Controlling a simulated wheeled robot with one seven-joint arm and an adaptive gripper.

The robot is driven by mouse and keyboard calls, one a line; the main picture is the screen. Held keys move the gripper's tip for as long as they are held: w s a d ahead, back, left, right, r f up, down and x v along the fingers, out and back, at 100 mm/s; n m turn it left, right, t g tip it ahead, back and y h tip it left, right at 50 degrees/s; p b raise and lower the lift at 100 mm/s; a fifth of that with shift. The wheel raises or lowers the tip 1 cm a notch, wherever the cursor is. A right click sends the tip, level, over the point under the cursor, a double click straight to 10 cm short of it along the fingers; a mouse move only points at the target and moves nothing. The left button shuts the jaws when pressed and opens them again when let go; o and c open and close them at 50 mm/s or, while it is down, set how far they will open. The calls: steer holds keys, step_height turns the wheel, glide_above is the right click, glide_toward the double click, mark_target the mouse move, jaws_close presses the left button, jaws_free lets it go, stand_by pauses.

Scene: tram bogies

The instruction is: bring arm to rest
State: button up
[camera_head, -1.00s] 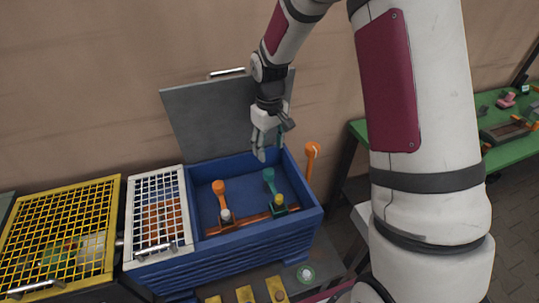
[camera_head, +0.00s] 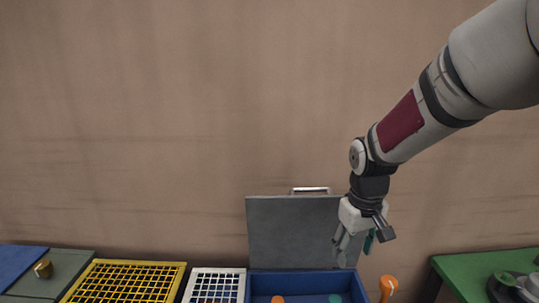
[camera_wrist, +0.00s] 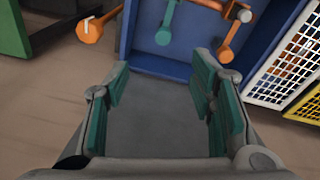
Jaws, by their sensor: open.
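My gripper (camera_head: 354,245) hangs from my arm at the right of the head view, fingers pointing down, in front of the raised grey lid. In the wrist view my gripper (camera_wrist: 162,105) is open, with teal pads on both fingers and nothing between them. The blue box (camera_head: 262,280) lies below it at the bottom edge of the head view. In the wrist view the blue box (camera_wrist: 190,68) shows beyond the fingertips, with orange and teal handled parts inside.
The grey lid (camera_head: 290,235) stands open behind the box. A white grid (camera_head: 215,285) and a yellow grid (camera_head: 125,282) are to the left. An orange-headed part (camera_head: 388,284) stands right of the box. A green table (camera_head: 480,272) is at far right. The wall space above is free.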

steer(key=s+r+m+t, duration=0.1)
steer(key=s+r+t, duration=0.1)
steer(key=s+r, duration=0.5)
steer(key=s+r+m+t, duration=0.1)
steer(key=s+r, duration=0.6)
steer(key=s, duration=0.8)
steer(key=shift+a+m+t, duration=0.25)
steer(key=shift+m+t, duration=0.15)
steer(key=shift+t, duration=0.2)
